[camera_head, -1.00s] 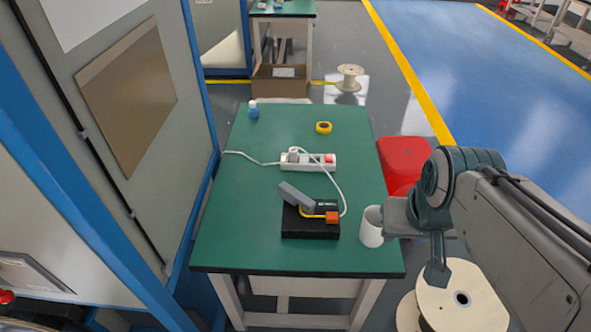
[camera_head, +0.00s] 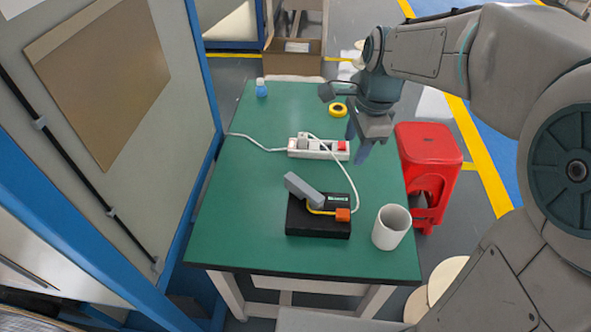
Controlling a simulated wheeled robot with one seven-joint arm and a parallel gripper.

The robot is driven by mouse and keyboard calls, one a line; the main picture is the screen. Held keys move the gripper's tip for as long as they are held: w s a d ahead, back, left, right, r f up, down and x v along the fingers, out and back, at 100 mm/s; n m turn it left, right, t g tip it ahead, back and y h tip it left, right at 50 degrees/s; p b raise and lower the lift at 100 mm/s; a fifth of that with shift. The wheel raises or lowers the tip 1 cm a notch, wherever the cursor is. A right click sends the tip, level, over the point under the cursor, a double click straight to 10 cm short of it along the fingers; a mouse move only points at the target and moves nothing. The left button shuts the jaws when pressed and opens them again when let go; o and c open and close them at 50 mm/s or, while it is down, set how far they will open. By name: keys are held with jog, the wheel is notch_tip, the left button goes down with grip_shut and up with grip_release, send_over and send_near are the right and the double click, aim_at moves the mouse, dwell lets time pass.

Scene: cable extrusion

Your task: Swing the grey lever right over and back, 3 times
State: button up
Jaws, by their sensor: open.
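The grey lever (camera_head: 304,188) sits on a black base block (camera_head: 318,222) near the front of the green table. It is tilted, its free end up and to the left. An orange block (camera_head: 343,214) and a yellow piece are on the right of the base. My gripper (camera_head: 357,147) is above the right side of the table, beyond and to the right of the lever, pointing down. Its fingers are apart and nothing shows between them. It does not touch the lever.
A white mug (camera_head: 391,227) stands right of the base. A white power strip (camera_head: 318,148) with a cable lies behind it. Yellow tape (camera_head: 338,110) and a small blue bottle (camera_head: 261,88) are farther back. A red stool (camera_head: 430,160) stands right of the table (camera_head: 230,220), whose left part is clear.

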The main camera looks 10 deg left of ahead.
jog(key=w+a+f+m+g+b, duration=0.1)
jog(key=w+a+f+m+b, duration=0.1)
jog(key=w+a+f+m, duration=0.5)
jog(key=m+h, duration=0.1)
jog(key=m, duration=0.3)
send_near(293, 178)
jog(key=f, duration=1)
jog(key=shift+w+a+f, duration=0.1)
jog(key=shift+a+f, duration=0.1)
jog(key=shift+f, duration=0.05)
grip_shut()
